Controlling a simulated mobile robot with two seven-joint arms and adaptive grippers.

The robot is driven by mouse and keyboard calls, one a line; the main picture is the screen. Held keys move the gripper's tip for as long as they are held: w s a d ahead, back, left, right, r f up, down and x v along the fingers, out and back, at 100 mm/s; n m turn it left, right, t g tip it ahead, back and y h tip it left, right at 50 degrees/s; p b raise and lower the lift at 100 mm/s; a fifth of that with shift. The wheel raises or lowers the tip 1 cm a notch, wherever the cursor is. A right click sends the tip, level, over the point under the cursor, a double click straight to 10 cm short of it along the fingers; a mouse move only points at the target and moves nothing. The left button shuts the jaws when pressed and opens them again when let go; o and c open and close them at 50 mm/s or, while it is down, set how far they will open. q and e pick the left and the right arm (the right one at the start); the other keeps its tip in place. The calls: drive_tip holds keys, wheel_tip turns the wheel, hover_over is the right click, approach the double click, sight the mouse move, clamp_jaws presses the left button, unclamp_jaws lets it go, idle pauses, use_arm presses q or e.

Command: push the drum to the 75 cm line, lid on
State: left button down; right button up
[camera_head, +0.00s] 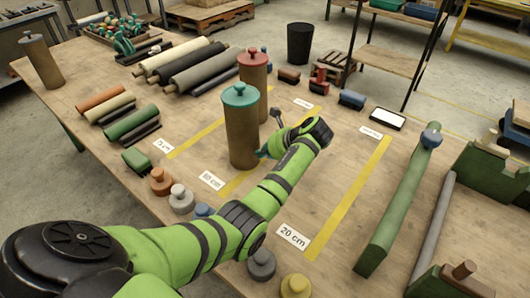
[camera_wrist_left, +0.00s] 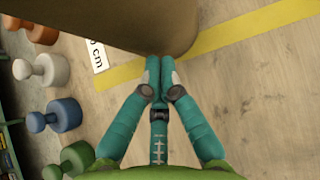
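A tall brown drum with a teal lid (camera_head: 241,135) stands upright on the table by the middle yellow line (camera_head: 240,182), whose label seems to read 50 cm. Its lid is on. My left gripper (camera_head: 263,153) is low at the drum's right side, partly hidden by my arm. In the left wrist view its teal fingers (camera_wrist_left: 160,70) are together and empty, their tips at the base of the drum (camera_wrist_left: 125,25), seemingly touching. The line labelled 75 cm (camera_head: 195,138) lies beyond, to the left. My right gripper is not in view.
A red-lidded drum (camera_head: 254,82) stands close behind. Several knobbed weights (camera_head: 181,199) line the near left side. Coloured rolls (camera_head: 130,122) lie left of the far line. A green beam (camera_head: 400,205) lies right of the 20 cm line (camera_head: 348,200). Table between the lines is mostly clear.

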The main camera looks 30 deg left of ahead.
sight(228, 134)
use_arm(q)
drive_tip(key=shift+a+r, duration=0.1)
drive_tip(key=a+p, duration=0.1)
drive_tip(key=a, duration=0.1)
drive_tip(key=a+p, duration=0.2)
drive_tip(key=a, duration=0.1)
drive_tip(key=a+r+p, duration=0.1)
drive_tip(key=a+p, duration=0.1)
drive_tip(key=shift+a, duration=0.35)
drive_tip(key=a, duration=0.3)
drive_tip(key=a+f, duration=0.1)
drive_tip(key=a, duration=0.1)
drive_tip(key=shift+w+a, duration=0.2)
drive_tip(key=shift+a, duration=0.1)
drive_tip(key=a+b, duration=0.1)
drive_tip(key=a, duration=0.2)
drive_tip(key=a+b, duration=0.2)
drive_tip(key=a, duration=0.2)
drive_tip(key=shift+w+a+f, duration=0.15)
drive_tip(key=shift+w, duration=0.05)
drive_tip(key=shift+a, duration=0.3)
